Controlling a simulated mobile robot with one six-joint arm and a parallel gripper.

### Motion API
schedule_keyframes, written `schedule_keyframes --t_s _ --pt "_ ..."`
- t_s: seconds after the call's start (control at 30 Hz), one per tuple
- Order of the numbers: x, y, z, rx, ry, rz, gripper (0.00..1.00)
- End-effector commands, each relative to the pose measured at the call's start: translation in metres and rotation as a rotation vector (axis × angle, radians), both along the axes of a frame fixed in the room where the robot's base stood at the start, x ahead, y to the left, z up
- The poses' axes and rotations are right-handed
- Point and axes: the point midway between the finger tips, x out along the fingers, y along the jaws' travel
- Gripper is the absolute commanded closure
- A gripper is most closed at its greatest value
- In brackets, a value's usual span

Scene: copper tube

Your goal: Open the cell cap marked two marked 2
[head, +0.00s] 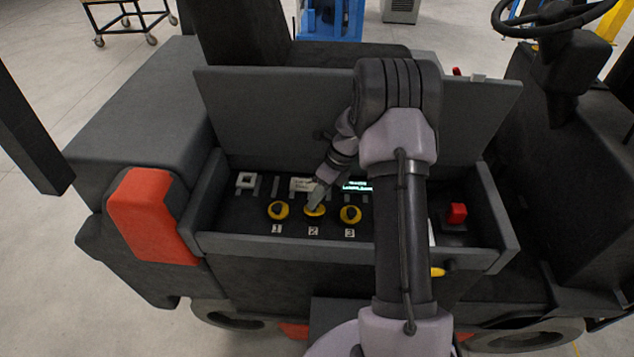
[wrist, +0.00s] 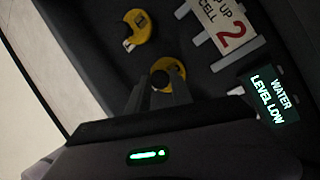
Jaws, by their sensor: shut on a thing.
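Cap 2 (head: 314,211) is yellow with a dark grip and sits in the middle of the row, above the white label "2" (head: 313,231). My gripper (head: 317,202) comes down on it from above and is shut on its grip. In the wrist view, the fingers (wrist: 160,88) close on the black grip, with the yellow cap (wrist: 171,69) around and behind it. The cap appears seated in its place; its underside is hidden. A sign (wrist: 223,22) reads "UP CELL 2", partly cut off, and a screen (wrist: 268,95) reads "WATER LEVEL LOW".
Cap 1 (head: 278,211) is close on the left and cap 3 (head: 350,214) close on the right. The tray's walls (head: 350,245) surround the caps, with a raised lid (head: 270,105) behind. A red button (head: 457,213) is on the right. My arm hides part of the tray.

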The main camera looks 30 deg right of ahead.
Motion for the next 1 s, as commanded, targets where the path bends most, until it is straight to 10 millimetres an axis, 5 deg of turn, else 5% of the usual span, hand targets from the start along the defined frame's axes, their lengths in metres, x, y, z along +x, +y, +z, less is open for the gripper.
schedule_keyframes --t_s 0.03,0.53,0.57,0.63,1.0 --pt "0.0025 -0.0013 0.0101 0.013 0.017 -0.001 1.00" --pt "0.0036 -0.0027 0.0006 0.045 0.069 0.001 1.00" --pt "0.0035 -0.0027 0.0005 0.046 0.070 0.001 0.68" --pt "0.0036 -0.0027 0.0007 0.045 0.069 0.001 0.54" --pt "0.0040 -0.0029 0.0052 0.045 0.068 0.001 0.52"
